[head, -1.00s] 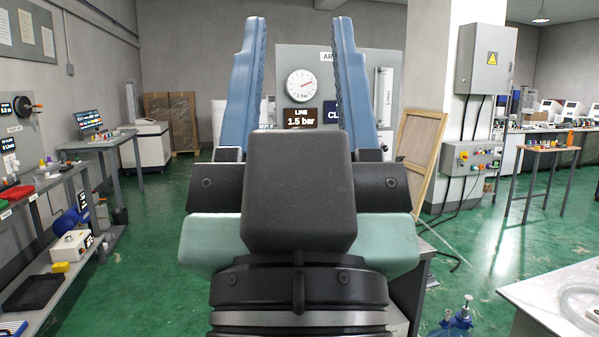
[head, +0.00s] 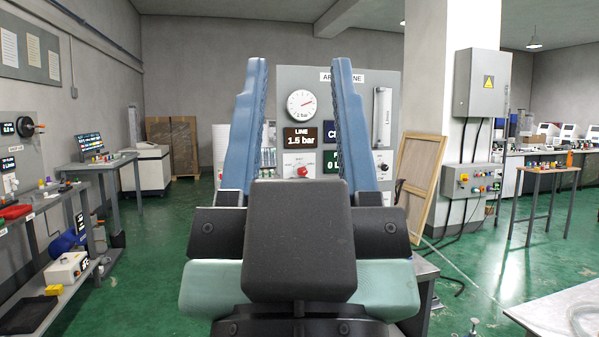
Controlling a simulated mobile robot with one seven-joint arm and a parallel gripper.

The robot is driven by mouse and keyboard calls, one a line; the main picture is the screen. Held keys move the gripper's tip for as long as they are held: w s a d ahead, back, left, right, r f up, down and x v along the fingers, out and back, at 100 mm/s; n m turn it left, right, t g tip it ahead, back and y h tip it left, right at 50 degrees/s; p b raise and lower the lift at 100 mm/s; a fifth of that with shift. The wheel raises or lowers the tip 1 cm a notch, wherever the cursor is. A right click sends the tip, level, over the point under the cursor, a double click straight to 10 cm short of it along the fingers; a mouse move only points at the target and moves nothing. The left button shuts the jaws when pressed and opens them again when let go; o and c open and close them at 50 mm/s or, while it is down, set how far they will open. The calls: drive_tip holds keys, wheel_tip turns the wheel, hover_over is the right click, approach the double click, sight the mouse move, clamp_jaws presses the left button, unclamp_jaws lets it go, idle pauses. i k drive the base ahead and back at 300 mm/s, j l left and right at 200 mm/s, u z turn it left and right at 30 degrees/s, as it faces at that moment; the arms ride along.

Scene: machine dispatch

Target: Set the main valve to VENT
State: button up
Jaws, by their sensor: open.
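The grey argon line panel (head: 290,78) stands ahead, partly hidden by my gripper. It carries a round gauge (head: 301,104), a LINE display (head: 300,138) reading 1.5 bar, and a second display cut off by a finger. Below the LINE display is a valve with a red knob (head: 302,171) on a white plate; its labels are too small to read. I cannot tell from here whether this is the main valve. My gripper (head: 300,75) is open and empty, its two blue fingers pointing up in front of the panel, apart from the knob.
A wooden frame (head: 419,185) leans right of the panel by a pillar with a grey electrical box (head: 482,83) and a button box (head: 473,181). A shelf bench (head: 60,225) stands at left, a white table (head: 570,300) at lower right. Green floor lies open between.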

sight(302, 171)
drive_tip(key=i+j+z, duration=0.15)
drive_tip(key=i, duration=0.35)
drive_tip(key=i+z, duration=0.15)
drive_tip(key=i, duration=0.3)
drive_tip(key=i+j+z, duration=0.2)
drive_tip(key=i, duration=0.25)
drive_tip(key=i+j+z, duration=0.15)
drive_tip(key=i+j, duration=0.15)
drive_tip(key=i, duration=0.15)
